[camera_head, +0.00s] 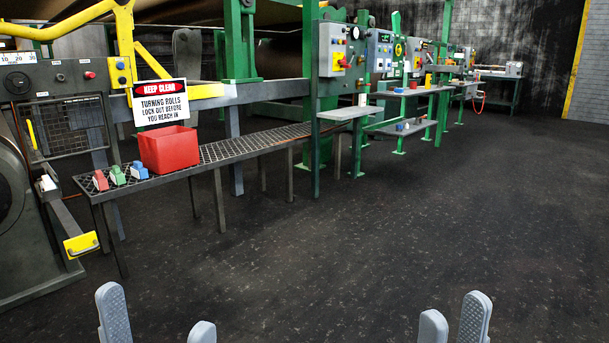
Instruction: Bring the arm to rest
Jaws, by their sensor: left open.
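My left gripper (157,318) shows at the bottom edge, left of the middle. Its two grey fingers stand well apart with bare floor between them, so it is open and empty. My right gripper (454,316) shows at the bottom edge, right of the middle. Its two grey fingertips stand close together with a narrow gap, and their lower parts are cut off, so I cannot tell how far it is open. Nothing shows between its fingertips. Both grippers are over the dark floor, apart from any object.
A long grated bench (245,142) stands at the left with a red bin (168,150) and small red, green and blue items (118,175) on it. Green-framed shelves (405,128) stand further back. The dark floor (400,220) is clear.

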